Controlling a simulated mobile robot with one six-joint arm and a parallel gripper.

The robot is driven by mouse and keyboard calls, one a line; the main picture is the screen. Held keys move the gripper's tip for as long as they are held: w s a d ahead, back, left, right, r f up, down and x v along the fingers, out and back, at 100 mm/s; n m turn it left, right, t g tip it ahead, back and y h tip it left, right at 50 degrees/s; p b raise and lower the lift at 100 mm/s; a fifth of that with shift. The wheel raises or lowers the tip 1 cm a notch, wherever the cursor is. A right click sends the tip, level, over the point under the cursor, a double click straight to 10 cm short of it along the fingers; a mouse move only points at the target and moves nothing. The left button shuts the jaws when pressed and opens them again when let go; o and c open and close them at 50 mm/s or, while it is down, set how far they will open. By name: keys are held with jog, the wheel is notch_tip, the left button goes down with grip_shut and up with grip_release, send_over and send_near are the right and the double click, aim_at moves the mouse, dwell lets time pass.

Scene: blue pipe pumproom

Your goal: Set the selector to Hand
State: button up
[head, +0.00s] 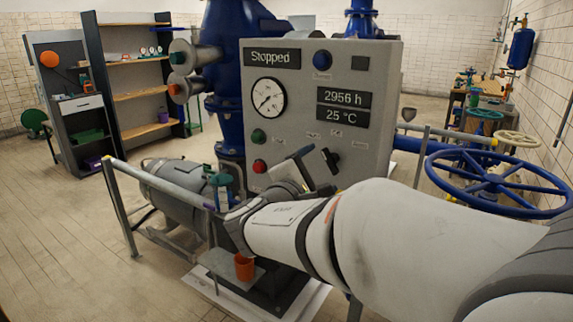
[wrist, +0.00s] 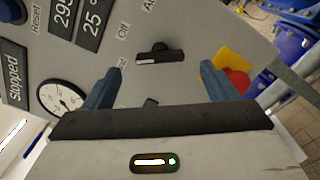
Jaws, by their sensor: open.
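The selector is a black bar knob (head: 330,160) low on the right of the grey control panel (head: 385,60). In the wrist view the selector (wrist: 160,54) sits just beyond my fingertips, roughly centred between them, with a pale line along one edge. Labels beside it read "Off", part of "Au" and part of a word ending in "nd". Its bar lies nearly level in that view, one end toward the labels; I cannot tell which label it points at. My gripper (wrist: 161,72) is open, its blue-grey fingers apart with nothing gripped.
A red button on a yellow plate (wrist: 235,80) is close to the right finger. The panel also carries a gauge (head: 268,97), a green button (head: 258,136), a red button (head: 260,166) and a "Stopped" display (head: 271,58). A blue handwheel (head: 490,185) stands right of the panel.

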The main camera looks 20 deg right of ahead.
aim_at(328, 163)
jog(key=shift+x, duration=1.9)
jog(key=shift+c, duration=0.2)
jog(key=c, duration=1)
jog(key=shift+o, duration=0.2)
jog(key=shift+f+n+b, duration=0.15)
jog(key=shift+n+b, duration=0.15)
jog(key=shift+b, duration=0.05)
jog(key=shift+n, duration=0.6)
jog(key=o, duration=1)
